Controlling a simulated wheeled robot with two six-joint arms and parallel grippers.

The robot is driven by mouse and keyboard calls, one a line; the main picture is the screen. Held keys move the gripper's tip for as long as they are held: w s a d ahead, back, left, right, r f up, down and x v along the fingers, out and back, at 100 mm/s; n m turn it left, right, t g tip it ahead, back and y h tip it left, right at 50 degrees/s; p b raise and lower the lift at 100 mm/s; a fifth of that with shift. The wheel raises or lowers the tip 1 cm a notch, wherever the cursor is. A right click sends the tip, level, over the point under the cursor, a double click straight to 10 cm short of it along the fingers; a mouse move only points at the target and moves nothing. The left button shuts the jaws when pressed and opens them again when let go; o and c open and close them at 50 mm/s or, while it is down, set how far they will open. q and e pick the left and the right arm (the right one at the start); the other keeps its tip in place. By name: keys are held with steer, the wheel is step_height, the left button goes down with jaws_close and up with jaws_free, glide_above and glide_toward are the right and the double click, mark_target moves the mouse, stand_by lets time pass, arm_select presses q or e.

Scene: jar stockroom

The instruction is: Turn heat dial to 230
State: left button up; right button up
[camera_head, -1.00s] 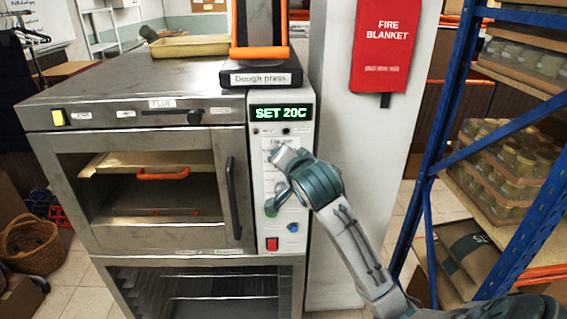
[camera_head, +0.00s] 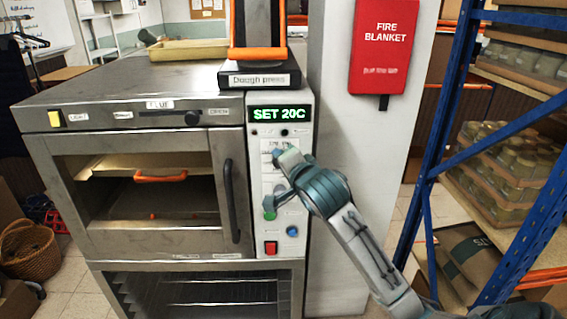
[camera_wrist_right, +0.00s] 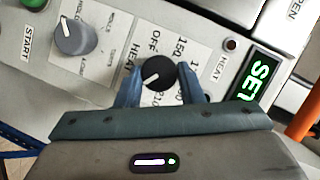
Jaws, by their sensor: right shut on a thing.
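The heat dial (camera_wrist_right: 158,73) is a round black knob with a white pointer line on the oven's control panel. In the right wrist view its pointer line slants to the lower left; part of the printed scale around it is covered. My right gripper (camera_wrist_right: 160,86) is shut on this dial, one blue-grey finger on each side. In the head view the right gripper (camera_head: 286,160) hides the dial. The green display (camera_head: 279,114) above it reads SET 20C. My left gripper is not in view.
A grey knob (camera_wrist_right: 76,36) sits beside the heat dial. Lower on the panel are a green button (camera_head: 269,215), a blue button (camera_head: 292,231) and a red switch (camera_head: 270,248). The oven door handle (camera_head: 231,200) is left of the panel. A blue rack (camera_head: 440,150) stands right.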

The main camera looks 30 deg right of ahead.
steer(key=o, duration=1)
steer(key=shift+f, duration=0.1)
steer(key=p+v, duration=1)
steer(key=shift+s+p, duration=0.35)
steer(key=shift+p, duration=0.05)
